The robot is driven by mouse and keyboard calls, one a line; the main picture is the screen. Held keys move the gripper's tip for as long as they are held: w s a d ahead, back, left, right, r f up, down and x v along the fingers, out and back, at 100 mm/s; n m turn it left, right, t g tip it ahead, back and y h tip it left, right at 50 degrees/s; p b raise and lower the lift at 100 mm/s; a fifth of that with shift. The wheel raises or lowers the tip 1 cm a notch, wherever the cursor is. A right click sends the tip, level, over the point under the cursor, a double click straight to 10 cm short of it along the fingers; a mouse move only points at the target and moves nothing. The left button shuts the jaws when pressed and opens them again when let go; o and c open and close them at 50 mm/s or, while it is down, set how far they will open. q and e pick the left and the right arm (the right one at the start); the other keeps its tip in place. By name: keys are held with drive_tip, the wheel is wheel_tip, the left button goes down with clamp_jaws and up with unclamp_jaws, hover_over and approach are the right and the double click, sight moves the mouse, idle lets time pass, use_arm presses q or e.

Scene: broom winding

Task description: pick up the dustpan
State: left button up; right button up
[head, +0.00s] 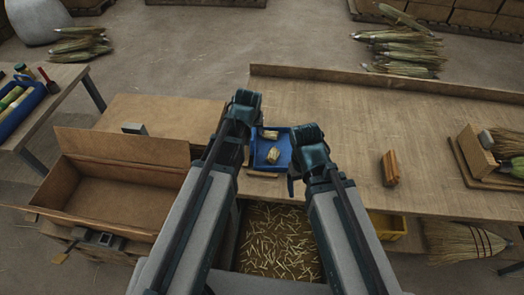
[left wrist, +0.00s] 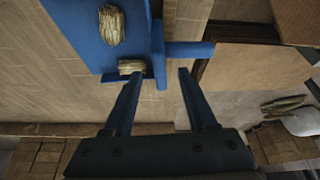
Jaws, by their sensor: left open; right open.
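The blue dustpan (head: 284,144) lies on the wooden workbench near its left end, with two short straw bundles (head: 273,155) on it. In the left wrist view the dustpan (left wrist: 75,32) fills the upper left, and its blue handle (left wrist: 192,49) sticks out to the right. My left gripper (head: 243,108) is beside the dustpan's left side in the head view and hides the handle there. In the left wrist view its open fingers (left wrist: 160,73) are apart and empty, near the handle's base. My right gripper (head: 296,178) is open and empty at the dustpan's right.
A bin of loose straw (head: 280,240) and a yellow container (head: 388,227) are below the front edge. The bench's middle is mostly clear.

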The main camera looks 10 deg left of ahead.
sight(252, 133)
use_arm(q)
drive_tip(key=shift+b+x, duration=2.35)
drive_tip(key=shift+x, duration=0.35)
drive_tip(key=shift+w+r, duration=0.1)
drive_tip(key=shift+w, duration=0.1)
clamp_jaws()
